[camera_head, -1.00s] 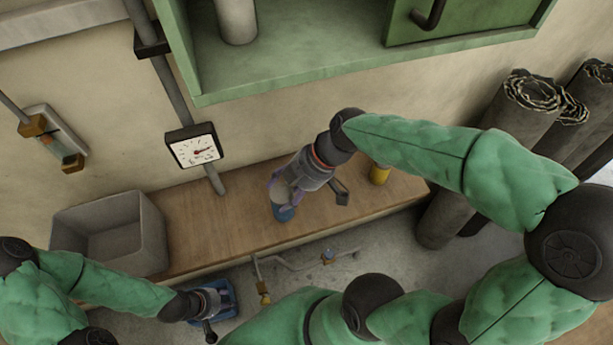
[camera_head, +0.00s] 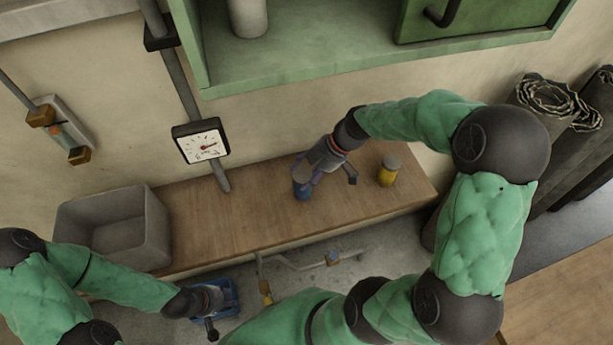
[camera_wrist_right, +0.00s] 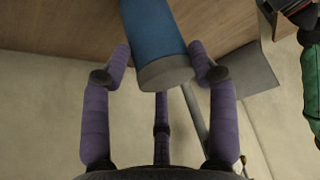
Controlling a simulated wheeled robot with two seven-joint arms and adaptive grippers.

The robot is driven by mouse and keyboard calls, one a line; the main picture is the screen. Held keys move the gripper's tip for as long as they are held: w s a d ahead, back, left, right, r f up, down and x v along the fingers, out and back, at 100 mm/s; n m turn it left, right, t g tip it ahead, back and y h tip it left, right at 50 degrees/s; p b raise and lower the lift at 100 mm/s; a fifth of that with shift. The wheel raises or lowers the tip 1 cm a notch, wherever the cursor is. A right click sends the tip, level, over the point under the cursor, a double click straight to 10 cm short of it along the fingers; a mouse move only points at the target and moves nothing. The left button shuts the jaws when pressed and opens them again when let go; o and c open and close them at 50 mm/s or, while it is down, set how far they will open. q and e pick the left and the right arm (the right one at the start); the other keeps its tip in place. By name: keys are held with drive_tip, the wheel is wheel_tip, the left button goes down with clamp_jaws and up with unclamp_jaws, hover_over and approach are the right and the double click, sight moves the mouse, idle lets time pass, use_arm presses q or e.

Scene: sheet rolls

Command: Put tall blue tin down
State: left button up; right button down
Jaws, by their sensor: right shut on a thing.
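The tall blue tin (camera_head: 302,189) has a grey top and is over the wooden bench, roughly upright. My right gripper (camera_head: 312,171) reaches down to its upper part from the right. In the right wrist view, the blue tin (camera_wrist_right: 155,30) sits between the purple fingers of my right gripper (camera_wrist_right: 160,62), which is shut on it. Whether the tin's base touches the bench is not clear. My left gripper (camera_head: 209,304) is low at the left, by a blue object; its fingers are too small to judge.
A yellow tin (camera_head: 388,171) stands on the wooden bench (camera_head: 240,225), right of the blue tin. A grey bin (camera_head: 150,235) is at the bench's left end. A green cabinet (camera_head: 330,70) hangs above. Bench between bin and blue tin is clear. Dark rolls (camera_head: 545,100) stand at right.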

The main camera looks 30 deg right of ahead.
drive_tip(key=shift+f, duration=0.85)
drive_tip(key=shift+f, duration=0.15)
drive_tip(key=shift+c, duration=1.7)
unclamp_jaws()
drive_tip(key=shift+r, duration=0.2)
drive_tip(key=v, duration=1.2)
drive_tip(key=shift+p, duration=0.3)
